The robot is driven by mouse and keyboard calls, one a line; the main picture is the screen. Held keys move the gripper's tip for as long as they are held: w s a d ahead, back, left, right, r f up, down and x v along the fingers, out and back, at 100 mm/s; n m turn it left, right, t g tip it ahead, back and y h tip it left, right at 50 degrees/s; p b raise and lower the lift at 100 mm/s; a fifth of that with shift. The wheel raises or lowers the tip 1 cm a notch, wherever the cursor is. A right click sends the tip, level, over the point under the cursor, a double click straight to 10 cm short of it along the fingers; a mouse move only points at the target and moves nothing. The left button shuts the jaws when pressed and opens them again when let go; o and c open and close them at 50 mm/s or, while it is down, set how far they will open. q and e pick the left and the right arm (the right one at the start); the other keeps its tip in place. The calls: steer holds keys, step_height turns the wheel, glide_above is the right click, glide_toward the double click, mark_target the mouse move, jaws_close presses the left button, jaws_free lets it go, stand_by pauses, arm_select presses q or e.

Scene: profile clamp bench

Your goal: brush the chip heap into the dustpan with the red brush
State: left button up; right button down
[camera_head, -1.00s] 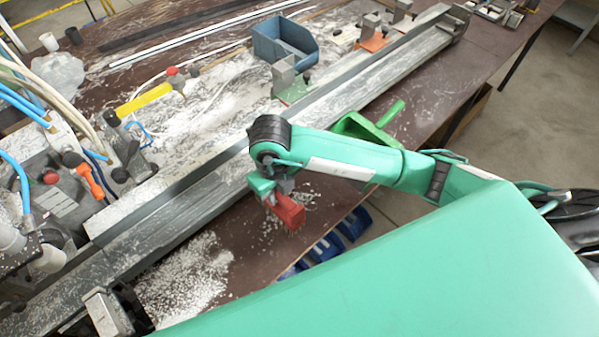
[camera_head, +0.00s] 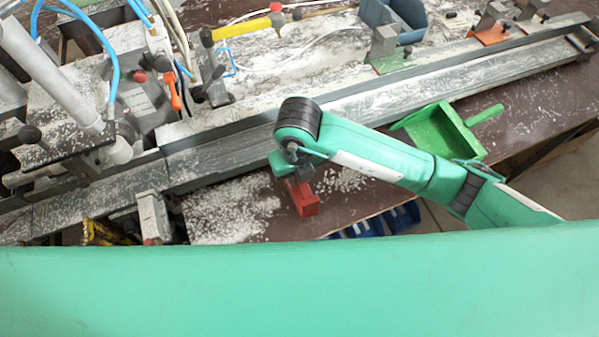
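The red brush (camera_head: 303,197) hangs from my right gripper (camera_head: 299,172), which appears shut on it, low over the brown bench near its front edge. The pale chip heap (camera_head: 232,210) lies on the bench left of the brush. More loose chips (camera_head: 345,180) lie just right of it. Whether the bristles touch the bench is hidden. The green dustpan (camera_head: 440,130) lies farther right, beyond my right forearm, its handle (camera_head: 486,115) pointing up-right. The forearm hides part of the area between brush and dustpan. My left gripper is not in view.
A long grey metal profile (camera_head: 375,105) runs diagonally behind the brush, dusted with chips. Clamps with blue hoses (camera_head: 110,60) stand at the left. Blue bins (camera_head: 403,216) sit below the front edge. A blue-grey bin (camera_head: 405,18) stands at the back.

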steer(key=shift+f+b, duration=0.55)
steer(key=shift+f, duration=0.05)
stand_by(0.3)
steer(key=d, duration=0.2)
steer(key=w+d, duration=0.1)
steer(key=shift+w+d+r+b, duration=0.1)
steer(key=shift+w+d+b, duration=0.05)
steer(key=shift+d+b, duration=0.25)
stand_by(0.3)
steer(key=d, duration=0.1)
steer(key=w+d+b, duration=0.1)
steer(key=d, duration=0.1)
steer(key=shift+w+d, duration=0.15)
steer(key=shift+d, duration=0.15)
